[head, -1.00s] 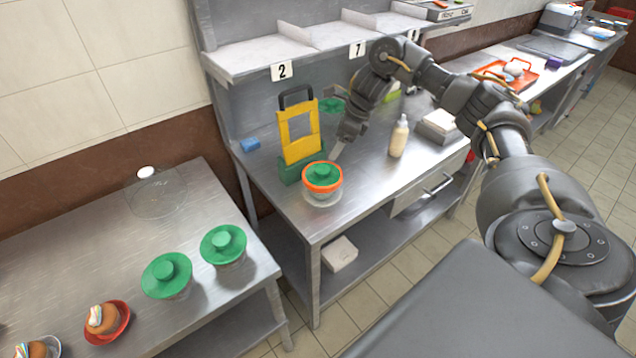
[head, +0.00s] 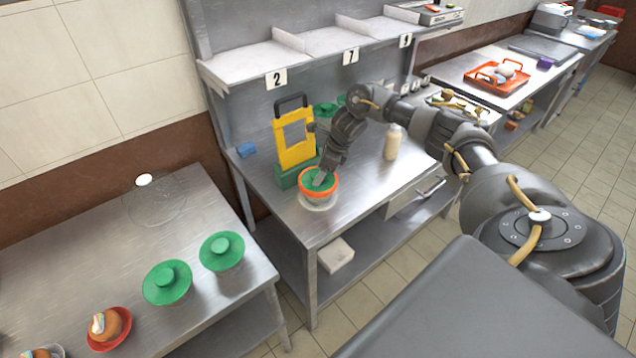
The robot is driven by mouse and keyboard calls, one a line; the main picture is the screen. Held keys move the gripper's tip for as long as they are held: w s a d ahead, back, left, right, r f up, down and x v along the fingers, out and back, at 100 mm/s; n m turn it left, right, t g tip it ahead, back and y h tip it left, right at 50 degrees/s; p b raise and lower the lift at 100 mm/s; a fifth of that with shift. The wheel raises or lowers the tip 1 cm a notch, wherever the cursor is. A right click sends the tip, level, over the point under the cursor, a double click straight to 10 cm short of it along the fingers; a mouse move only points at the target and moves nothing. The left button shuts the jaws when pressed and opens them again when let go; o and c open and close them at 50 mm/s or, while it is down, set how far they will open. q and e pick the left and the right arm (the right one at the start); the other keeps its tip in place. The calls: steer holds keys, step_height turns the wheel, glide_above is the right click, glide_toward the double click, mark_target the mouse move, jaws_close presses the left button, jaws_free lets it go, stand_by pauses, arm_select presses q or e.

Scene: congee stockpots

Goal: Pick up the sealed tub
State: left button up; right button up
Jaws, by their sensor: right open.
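A tub with a green lid and an orange band around its rim (head: 318,199) stands near the front left corner of the middle steel counter. It looks like the sealed tub. My right gripper (head: 321,179) is open and points down at the tub's lid, its fingertips over or at the lid knob. The gripper hides part of the lid, and I cannot tell whether it touches. My left gripper is not in view.
A yellow and green stand (head: 295,145) is close behind the tub. A squeeze bottle (head: 392,142) stands to the right. Two green-lidded pots (head: 167,283) (head: 221,251) are on the left counter (head: 80,240). A numbered shelf (head: 240,70) overhangs the back.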

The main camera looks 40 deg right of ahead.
steer(key=shift+w+a+f, duration=0.15)
steer(key=shift+a+f, duration=0.05)
steer(key=shift+f, duration=0.4)
jaws_close()
